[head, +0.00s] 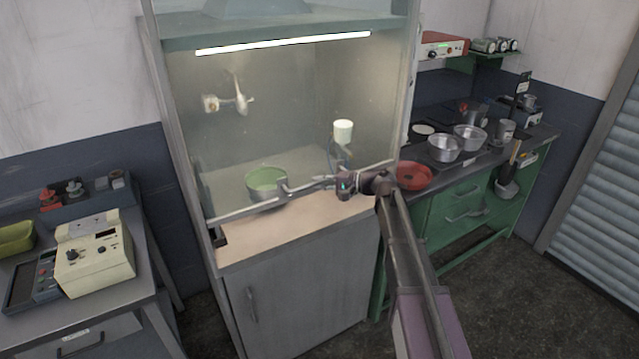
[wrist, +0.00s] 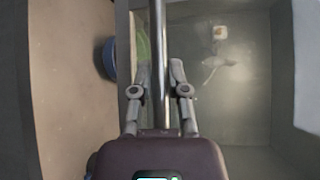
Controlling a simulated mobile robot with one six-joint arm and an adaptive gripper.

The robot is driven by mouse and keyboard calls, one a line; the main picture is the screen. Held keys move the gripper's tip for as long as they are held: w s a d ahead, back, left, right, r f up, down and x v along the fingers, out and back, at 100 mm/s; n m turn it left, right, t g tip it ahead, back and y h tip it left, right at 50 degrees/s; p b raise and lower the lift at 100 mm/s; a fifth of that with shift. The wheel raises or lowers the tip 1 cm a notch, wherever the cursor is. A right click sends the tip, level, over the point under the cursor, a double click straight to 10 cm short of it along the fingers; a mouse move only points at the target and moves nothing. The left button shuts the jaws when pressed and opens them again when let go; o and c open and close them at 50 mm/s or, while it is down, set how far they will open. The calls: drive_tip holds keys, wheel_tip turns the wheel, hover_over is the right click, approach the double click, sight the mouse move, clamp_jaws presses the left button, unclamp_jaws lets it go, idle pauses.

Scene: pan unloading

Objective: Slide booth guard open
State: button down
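The booth guard is a clear pane with a long grey bar (head: 245,210) along its lower edge. The bar slants across the booth front a little above the worktop. My gripper (head: 322,182) is at the bar, right of its middle. In the wrist view the bar (wrist: 158,40) runs lengthwise between the two fingers of my gripper (wrist: 161,75). The fingers are partly drawn together, one on each side. Whether they press on the bar cannot be made out. A pan (head: 266,180), green inside, stands behind the guard; its blue side shows in the wrist view (wrist: 106,60).
The booth worktop (head: 300,222) is bare in front of the pan. A white cup-like thing (head: 343,131) is inside the booth at right. A cream instrument (head: 95,252) stands on the left bench.

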sight(319, 85)
idle(0.3)
wheel_tip(319, 85, up, 29)
drive_tip(key=p, duration=2.9)
drive_tip(key=shift+r, duration=0.15)
drive_tip(key=c, duration=0.6)
unclamp_jaws()
drive_tip(key=shift+c, duration=0.2)
drive_tip(key=shift+f, duration=0.2)
wheel_tip(319, 85, down, 29)
drive_tip(key=b, duration=2.9)
drive_tip(key=shift+d+f, duration=0.15)
drive_tip(key=p+v, duration=0.1)
drive_tip(key=v, duration=1.1)
drive_tip(key=shift+r+p, duration=0.25)
drive_tip(key=shift+p, duration=0.1)
